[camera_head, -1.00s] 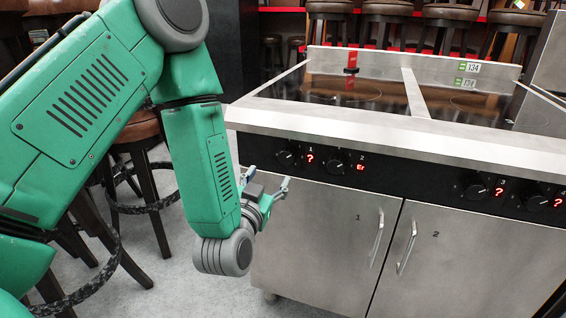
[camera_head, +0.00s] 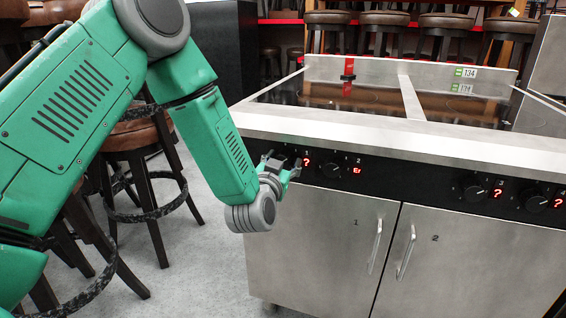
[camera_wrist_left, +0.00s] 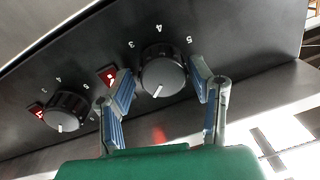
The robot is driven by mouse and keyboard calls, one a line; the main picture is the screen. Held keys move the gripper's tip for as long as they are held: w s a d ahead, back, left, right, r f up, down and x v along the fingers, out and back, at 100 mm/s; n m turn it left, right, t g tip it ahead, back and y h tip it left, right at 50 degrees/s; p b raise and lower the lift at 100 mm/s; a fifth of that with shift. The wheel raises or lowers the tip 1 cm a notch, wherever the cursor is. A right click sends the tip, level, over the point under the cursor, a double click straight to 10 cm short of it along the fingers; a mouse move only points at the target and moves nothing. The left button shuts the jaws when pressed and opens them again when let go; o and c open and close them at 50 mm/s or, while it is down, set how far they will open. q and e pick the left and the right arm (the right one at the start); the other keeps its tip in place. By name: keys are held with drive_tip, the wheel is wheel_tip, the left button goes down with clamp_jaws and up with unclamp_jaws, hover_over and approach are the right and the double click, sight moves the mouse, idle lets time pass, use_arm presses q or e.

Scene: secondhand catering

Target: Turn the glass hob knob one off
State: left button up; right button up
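Hob knob one (camera_wrist_left: 163,72) is a round black knob with a white pointer line, on the black front panel (camera_head: 410,178) of the steel hob. In the head view my gripper hides most of it. My left gripper (camera_head: 283,165) is at the panel's left end, beside the red "?" display of knob one (camera_head: 306,161). In the left wrist view my left gripper (camera_wrist_left: 161,72) is open, with one finger on each side of the knob. Narrow gaps seem to show between fingertips and knob; contact is unclear. My right gripper is out of view.
Knob two (camera_head: 331,169) sits just right, with a red "Er" display. Two further knobs are at the panel's right. Below are cabinet doors with upright handles (camera_head: 374,246). The worktop edge (camera_head: 400,135) overhangs the panel. Bar stools (camera_head: 140,140) stand at the left.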

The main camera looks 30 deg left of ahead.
use_arm(q)
drive_tip(key=shift+d, duration=0.1)
drive_tip(key=c, duration=0.7)
drive_tip(key=shift+o, duration=0.2)
drive_tip(key=shift+a+f, duration=0.1)
drive_tip(key=shift+a, duration=0.2)
drive_tip(key=shift+d+n+p, duration=0.1)
drive_tip(key=shift+n+p, duration=0.25)
drive_tip(key=shift+n, duration=0.45)
drive_tip(key=n+p, duration=0.1)
drive_tip(key=n, duration=0.2)
drive_tip(key=shift+s, duration=0.1)
drive_tip(key=n, duration=0.2)
drive_tip(key=n+p, duration=0.1)
drive_tip(key=n, duration=0.2)
drive_tip(key=shift+a+f, duration=0.15)
drive_tip(key=shift+a, duration=0.05)
drive_tip(key=shift+h, duration=0.3)
drive_tip(key=o, duration=1.1)
drive_tip(key=shift+o, duration=0.2)
